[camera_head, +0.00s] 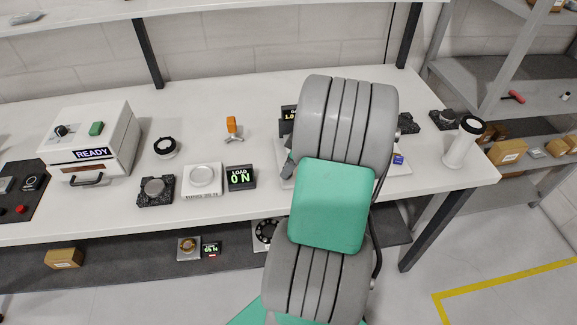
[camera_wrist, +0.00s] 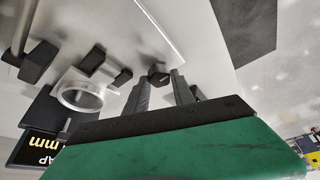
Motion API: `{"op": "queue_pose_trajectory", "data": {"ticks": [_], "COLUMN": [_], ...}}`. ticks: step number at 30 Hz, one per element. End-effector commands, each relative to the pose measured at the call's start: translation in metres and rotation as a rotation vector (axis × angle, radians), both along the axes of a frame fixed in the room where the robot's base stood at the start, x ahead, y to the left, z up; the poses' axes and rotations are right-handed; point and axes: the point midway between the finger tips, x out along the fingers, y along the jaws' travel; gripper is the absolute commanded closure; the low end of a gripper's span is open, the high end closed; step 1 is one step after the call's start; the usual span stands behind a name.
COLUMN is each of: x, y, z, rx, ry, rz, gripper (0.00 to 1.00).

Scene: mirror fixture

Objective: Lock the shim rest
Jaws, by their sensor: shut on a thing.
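My gripper (camera_wrist: 161,80) shows in the wrist view with its two dark fingers closed around a small black knob (camera_wrist: 157,71). The knob sits on the pale fixture plate (camera_wrist: 205,60). I cannot tell whether the knob is the lock of the shim rest, or whether it is turned. A clear ring (camera_wrist: 80,95) and several black blocks, one of them a dark block (camera_wrist: 92,60), stand left of the fingers. A gap display (camera_wrist: 42,148) reading in mm is at the lower left. In the head view my arm hides most of the fixture, with part of its plate (camera_head: 401,167) showing at right.
In the head view, a load display (camera_head: 240,178) and a round-topped scale (camera_head: 202,180) stand left of my arm. A white READY box (camera_head: 92,140) is farther left. An orange-topped stand (camera_head: 232,128) is behind. A white cylinder (camera_head: 461,145) stands near the table's right end.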

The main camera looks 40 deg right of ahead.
Motion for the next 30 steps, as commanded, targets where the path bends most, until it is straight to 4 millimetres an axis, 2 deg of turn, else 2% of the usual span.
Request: {"op": "queue_pose_trajectory", "data": {"ticks": [1, 8, 20, 30], "x": [0.0, 0.0, 0.0, -0.0002], "y": [0.0, 0.0, 0.0002, 0.0009], "z": [0.0001, 0.0002, -0.0002, -0.0012], "rx": [0.0, 0.0, 0.0, -0.002], "ry": [0.0, 0.0, 0.0, -0.002], "rz": [0.0, 0.0, -0.023, -0.198], "gripper": [0.81, 1.0, 1.0, 1.0]}}
